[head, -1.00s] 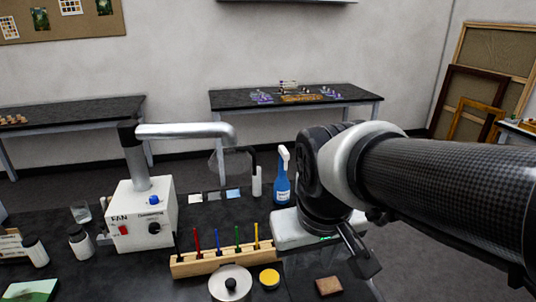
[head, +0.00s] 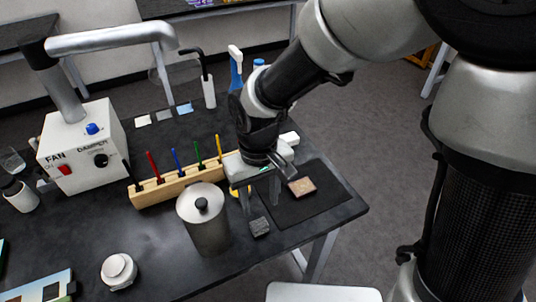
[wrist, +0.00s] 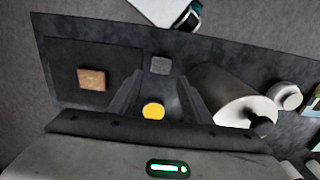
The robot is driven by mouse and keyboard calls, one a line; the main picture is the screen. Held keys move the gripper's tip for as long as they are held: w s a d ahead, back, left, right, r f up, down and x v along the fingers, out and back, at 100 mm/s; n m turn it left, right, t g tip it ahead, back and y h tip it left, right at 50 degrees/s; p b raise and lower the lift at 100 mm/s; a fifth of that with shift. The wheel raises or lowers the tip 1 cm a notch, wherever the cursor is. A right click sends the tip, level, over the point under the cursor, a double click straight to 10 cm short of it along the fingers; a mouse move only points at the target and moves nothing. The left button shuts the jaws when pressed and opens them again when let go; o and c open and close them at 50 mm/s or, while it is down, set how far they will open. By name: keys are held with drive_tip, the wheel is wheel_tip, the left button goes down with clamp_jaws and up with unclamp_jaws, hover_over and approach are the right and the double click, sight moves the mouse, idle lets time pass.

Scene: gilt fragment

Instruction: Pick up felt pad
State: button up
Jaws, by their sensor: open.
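A small dark grey square (head: 260,227), which looks like the felt pad, lies flat on the black bench near its front edge. It also shows in the wrist view (wrist: 160,65), just beyond and between my fingertips. My gripper (head: 262,198) points down above the bench, close behind the grey square. In the wrist view its two fingers (wrist: 158,84) stand apart with nothing held between them. A yellow-topped jar (wrist: 153,111) shows between the fingers, lower down. In the head view the gripper mostly hides this jar.
A grey metal canister (head: 208,230) with a black knob stands left of the grey square. A brownish-gold fragment (head: 302,187) lies on a dark mat (head: 318,205) to the right. Behind the canister is a wooden rack (head: 165,190) with coloured sticks. A white round-lidded container (head: 118,270) stands front left.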

hover_over(259, 224)
drive_tip(key=f, duration=0.5)
drive_tip(key=shift+d+b, duration=0.25)
drive_tip(key=shift+b, duration=0.1)
drive_tip(key=shift+a+f+b, duration=0.15)
drive_tip(key=shift+f+b, duration=0.1)
drive_tip(key=shift+f, duration=1.1)
drive_tip(key=shift+a+f+b, duration=0.1)
drive_tip(key=shift+f+b, duration=0.1)
drive_tip(key=shift+f, duration=1.1)
drive_tip(key=c, duration=0.9)
drive_tip(key=shift+w+r, duration=0.1)
drive_tip(key=shift+r, duration=0.05)
wheel_tip(259, 224, up, 10)
drive_tip(key=p, duration=0.2)
